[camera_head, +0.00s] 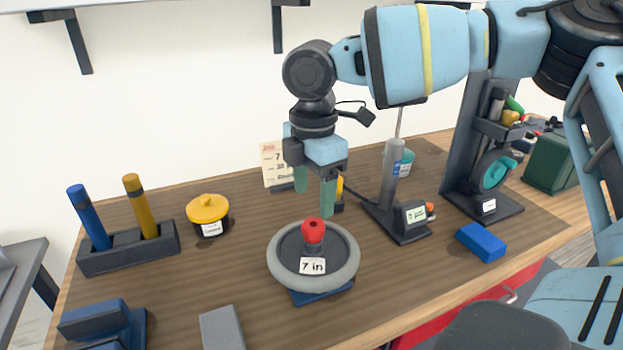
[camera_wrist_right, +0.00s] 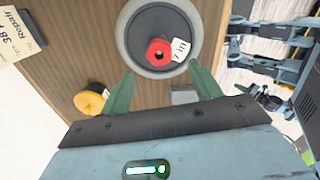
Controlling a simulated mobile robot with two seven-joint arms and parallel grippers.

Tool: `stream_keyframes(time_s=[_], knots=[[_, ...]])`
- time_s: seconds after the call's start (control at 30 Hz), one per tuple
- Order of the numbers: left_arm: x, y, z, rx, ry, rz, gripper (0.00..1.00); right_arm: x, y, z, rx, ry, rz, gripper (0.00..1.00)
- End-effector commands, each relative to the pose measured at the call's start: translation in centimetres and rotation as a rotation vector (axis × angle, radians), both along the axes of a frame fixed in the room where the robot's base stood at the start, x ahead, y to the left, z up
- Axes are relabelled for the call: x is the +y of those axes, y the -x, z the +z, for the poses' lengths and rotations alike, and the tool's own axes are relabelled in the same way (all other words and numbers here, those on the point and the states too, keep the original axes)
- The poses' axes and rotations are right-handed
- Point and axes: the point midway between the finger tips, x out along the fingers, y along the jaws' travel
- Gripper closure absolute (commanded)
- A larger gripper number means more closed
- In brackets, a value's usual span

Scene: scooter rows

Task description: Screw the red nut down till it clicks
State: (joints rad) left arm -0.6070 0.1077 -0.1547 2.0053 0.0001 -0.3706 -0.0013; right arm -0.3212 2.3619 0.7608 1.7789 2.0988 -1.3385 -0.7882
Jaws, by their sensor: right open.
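The red nut (camera_head: 313,231) sits on top of the hub of a grey-rimmed wheel (camera_head: 283,280) that lies flat on a dark blue stand. A white tag reading "7 in" (camera_head: 312,266) lies on the wheel. My right gripper (camera_head: 314,200) is open and empty, above and behind the nut, with its green fingers pointing down. In the right wrist view the nut (camera_wrist_right: 159,52) shows beyond the open fingertips (camera_wrist_right: 160,82), apart from them. My left gripper is not in view.
A holder with a blue and a yellow handle (camera_head: 140,193) stands at the left, beside a yellow-lidded pot (camera_head: 207,209). A gauge stand (camera_head: 405,220) and a blue block (camera_head: 481,242) are to the right. A grey block (camera_head: 222,328) lies in front. Bare wood surrounds the wheel.

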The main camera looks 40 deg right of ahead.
Motion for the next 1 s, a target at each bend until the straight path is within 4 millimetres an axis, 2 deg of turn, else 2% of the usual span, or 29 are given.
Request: stream_keyframes(time_s=[0.2, 0.4, 0.57, 0.83, 1.0], knots=[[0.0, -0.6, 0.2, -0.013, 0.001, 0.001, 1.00, 0.0, 0.1, -3.3, 0.004, -0.001, 0.000, 0.37], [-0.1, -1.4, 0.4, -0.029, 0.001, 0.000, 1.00, 0.0, 0.0, -5.4, 0.003, -0.001, -0.001, 0.37], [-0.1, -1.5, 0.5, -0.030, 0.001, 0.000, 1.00, 0.0, 0.0, -6.2, 0.001, -0.001, -0.001, 0.37], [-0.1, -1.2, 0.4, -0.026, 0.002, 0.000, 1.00, 0.0, 0.0, -6.3, 0.001, -0.001, -0.001, 0.37], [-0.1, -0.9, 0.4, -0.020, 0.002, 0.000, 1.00, 0.0, 0.0, -6.3, 0.001, -0.001, -0.001, 0.59]])
